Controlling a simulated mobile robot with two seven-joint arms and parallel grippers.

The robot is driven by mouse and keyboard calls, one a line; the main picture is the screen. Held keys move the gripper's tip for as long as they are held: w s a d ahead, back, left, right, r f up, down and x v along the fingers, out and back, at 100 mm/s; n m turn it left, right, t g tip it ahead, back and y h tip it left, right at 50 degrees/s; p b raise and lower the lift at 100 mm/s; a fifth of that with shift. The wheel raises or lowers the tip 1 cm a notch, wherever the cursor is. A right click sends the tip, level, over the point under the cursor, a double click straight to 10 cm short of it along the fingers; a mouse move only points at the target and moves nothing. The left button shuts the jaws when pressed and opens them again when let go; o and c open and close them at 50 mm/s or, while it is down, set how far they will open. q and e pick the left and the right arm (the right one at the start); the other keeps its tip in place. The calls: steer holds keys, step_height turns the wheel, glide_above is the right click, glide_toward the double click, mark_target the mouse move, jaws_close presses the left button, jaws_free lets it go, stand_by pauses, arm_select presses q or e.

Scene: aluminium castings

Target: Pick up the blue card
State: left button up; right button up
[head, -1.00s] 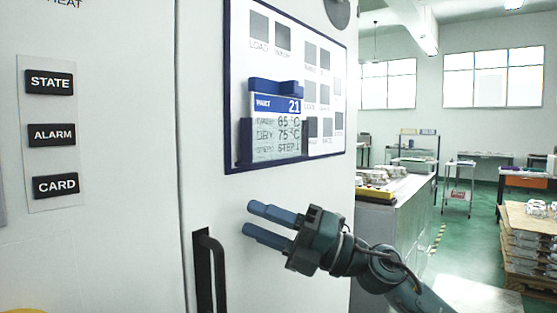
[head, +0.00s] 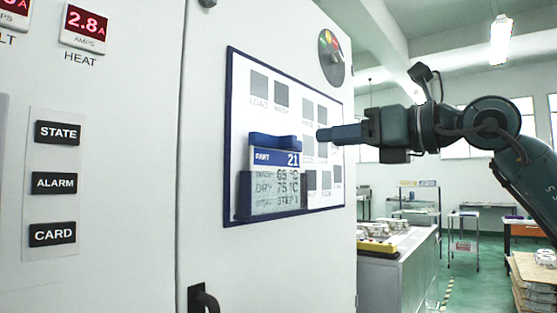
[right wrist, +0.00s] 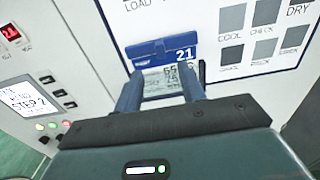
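The blue card (head: 276,159), marked 21 with a blue top band and white lower part with text, stands upright in a dark blue holder (head: 244,194) on the white display board (head: 240,100). My right gripper (head: 324,135) is to the right of the card, near its top edge, and apart from it. In the right wrist view, its two fingers (right wrist: 159,72) are spread and empty, pointing toward the card (right wrist: 160,58); they cover part of the holder and the card's lower sides. My left gripper is not in view.
STATE, ALARM and CARD labels (head: 55,183) are at left. A workbench (head: 400,265) with castings stands behind at right.

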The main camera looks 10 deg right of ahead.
mark_target(295, 146)
steer(key=p+x, duration=0.1)
steer(key=x, duration=0.2)
steer(key=p+x, duration=0.1)
steer(key=x, duration=0.5)
steer(key=shift+d+f+p, duration=0.1)
steer(key=shift+f+p, duration=0.2)
steer(key=shift+p, duration=0.1)
steer(key=shift+c, duration=0.2)
jaws_close()
